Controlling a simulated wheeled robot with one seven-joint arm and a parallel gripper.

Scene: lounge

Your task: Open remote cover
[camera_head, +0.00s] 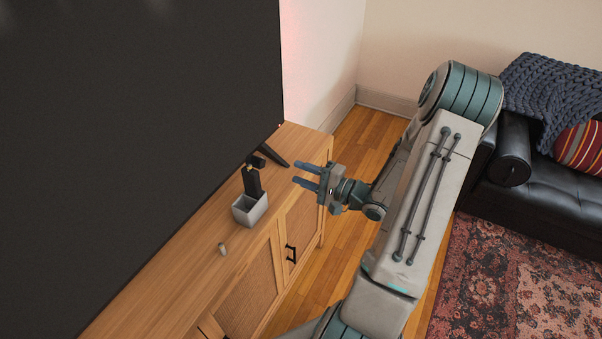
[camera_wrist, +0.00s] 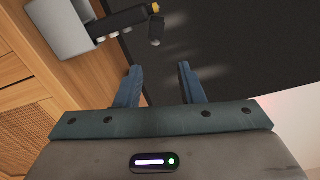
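A slim black remote (camera_head: 253,183) stands upright in a square grey holder (camera_head: 241,214) on the wooden cabinet. A small dark piece (camera_head: 258,161) is at its top; I cannot tell if it is the cover or whether it is attached. In the wrist view the remote (camera_wrist: 119,21) sticks out of the grey holder (camera_wrist: 60,26), with a yellow tip (camera_wrist: 155,8) at its end and the dark piece (camera_wrist: 157,31) beside it. My gripper (camera_head: 299,173) is open and empty, to the right of the remote and apart from it. Its fingers (camera_wrist: 159,66) point toward the dark piece.
A large black TV screen (camera_head: 130,130) stands behind the remote, with a black foot (camera_head: 273,154) close by. A small pale cylinder (camera_head: 222,249) stands on the cabinet top (camera_head: 180,275) in front of the holder. The cabinet's near end is bare.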

